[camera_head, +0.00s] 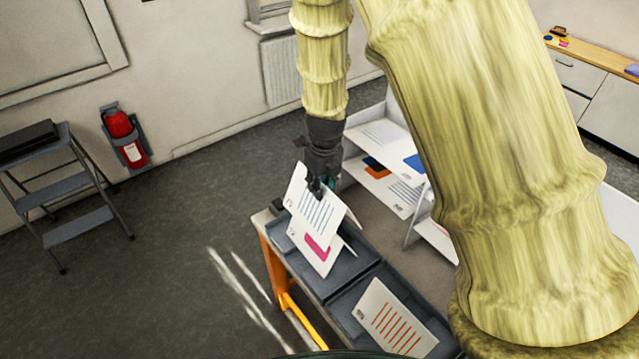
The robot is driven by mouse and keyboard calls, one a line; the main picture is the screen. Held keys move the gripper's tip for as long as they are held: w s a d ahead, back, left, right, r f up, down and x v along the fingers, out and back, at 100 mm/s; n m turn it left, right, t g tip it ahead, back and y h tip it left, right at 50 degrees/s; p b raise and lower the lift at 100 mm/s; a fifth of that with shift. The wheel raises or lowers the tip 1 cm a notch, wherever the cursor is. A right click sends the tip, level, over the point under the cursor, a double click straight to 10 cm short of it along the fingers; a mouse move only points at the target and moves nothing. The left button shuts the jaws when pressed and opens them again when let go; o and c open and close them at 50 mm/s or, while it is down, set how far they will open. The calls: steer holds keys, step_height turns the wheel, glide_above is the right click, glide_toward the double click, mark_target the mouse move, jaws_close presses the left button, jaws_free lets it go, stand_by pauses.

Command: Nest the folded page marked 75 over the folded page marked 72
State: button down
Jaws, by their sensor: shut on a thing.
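My gripper (321,190) is shut on the top edge of a white folded page with blue lines (314,208), at the near left of the shelf unit. Another white folded page, with a pink patch (316,250), stands just below and partly behind it in the dark tray. The two pages overlap in this view; I cannot tell whether they touch or whether one is seated around the other. Each has a small mark at its left edge, too small to read surely as 75 or 72. The inner faces are hidden.
The dark tray (342,276) sits on an orange-legged bench. A page with orange-red lines (394,318) lies in the nearer compartment. White shelves (369,180) with flat sheets stand behind. A step stool (68,188) and fire extinguisher (120,125) are at the left.

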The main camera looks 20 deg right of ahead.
mark_target(322, 203)
steer(key=shift+s+a+f+b, duration=0.1)
steer(key=shift+s+f+b, duration=0.15)
steer(key=shift+f+b, duration=0.7)
step_height(322, 203, down, 2)
steer(key=shift+w+f+b, duration=0.15)
steer(key=shift+b, duration=0.65)
step_height(322, 203, down, 4)
steer(key=b, duration=0.3)
steer(key=shift+b, duration=0.35)
steer(key=shift+f+b, duration=0.9)
steer(key=shift+f, duration=1.65)
steer(key=c, duration=1.1)
jaws_free()
steer(key=shift+r, duration=0.1)
steer(key=shift+s+r, duration=0.2)
steer(key=shift+r, duration=1)
steer(key=shift+s+r, duration=0.15)
steer(key=shift+r, duration=1.05)
steer(key=shift+s+r, duration=0.2)
steer(key=shift+r, duration=1)
